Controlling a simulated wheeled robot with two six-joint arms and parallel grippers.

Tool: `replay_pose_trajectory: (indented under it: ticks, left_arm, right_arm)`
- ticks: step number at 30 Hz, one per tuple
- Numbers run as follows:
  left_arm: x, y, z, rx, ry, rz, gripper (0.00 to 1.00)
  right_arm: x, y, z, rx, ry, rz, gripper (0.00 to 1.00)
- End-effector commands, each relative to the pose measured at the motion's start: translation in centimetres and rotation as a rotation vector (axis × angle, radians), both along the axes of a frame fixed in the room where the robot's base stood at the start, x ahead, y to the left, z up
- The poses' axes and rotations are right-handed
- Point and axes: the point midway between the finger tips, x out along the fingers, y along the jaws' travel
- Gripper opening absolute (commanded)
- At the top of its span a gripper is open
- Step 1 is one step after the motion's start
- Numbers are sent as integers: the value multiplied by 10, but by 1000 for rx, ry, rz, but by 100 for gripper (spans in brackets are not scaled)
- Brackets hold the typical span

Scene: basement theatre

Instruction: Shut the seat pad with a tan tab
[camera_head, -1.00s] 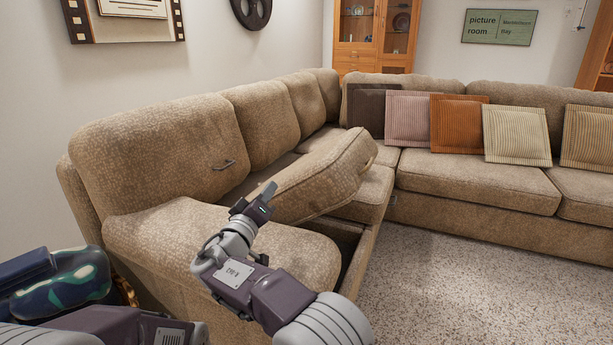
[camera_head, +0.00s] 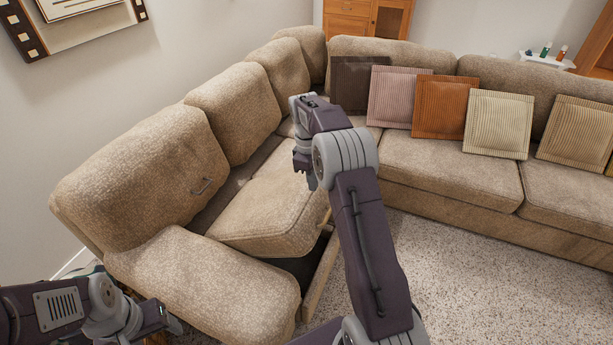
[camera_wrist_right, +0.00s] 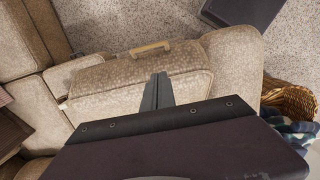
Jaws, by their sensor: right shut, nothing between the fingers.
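The tan-beige seat pad (camera_head: 268,205) of the sofa's left section lies low and nearly level, with a dark gap under its near edge. My left gripper (camera_head: 172,322) is low at the left, beside the armrest.
The padded armrest (camera_head: 205,280) stands at the near end. A row of cushions, including an orange one (camera_head: 440,108), leans on the right section's back. A wicker basket (camera_wrist_right: 290,98) shows in the wrist view. The speckled carpet (camera_head: 470,270) is clear.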

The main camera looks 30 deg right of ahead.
Motion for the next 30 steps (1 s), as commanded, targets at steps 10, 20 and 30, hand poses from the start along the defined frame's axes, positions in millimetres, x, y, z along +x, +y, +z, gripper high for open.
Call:
replay_pose_trajectory:
  ticks: [10,20,30]
  left_arm:
    - [0,0,-3,0,1,0,67]
    - [0,0,-19,0,1,0,67]
    - [0,0,-27,0,1,0,67]
  right_arm:
    - [-2,1,-15,32,1,15,0]
    - [-6,-3,-86,32,2,14,0]
    - [-27,-20,-122,31,-1,13,0]
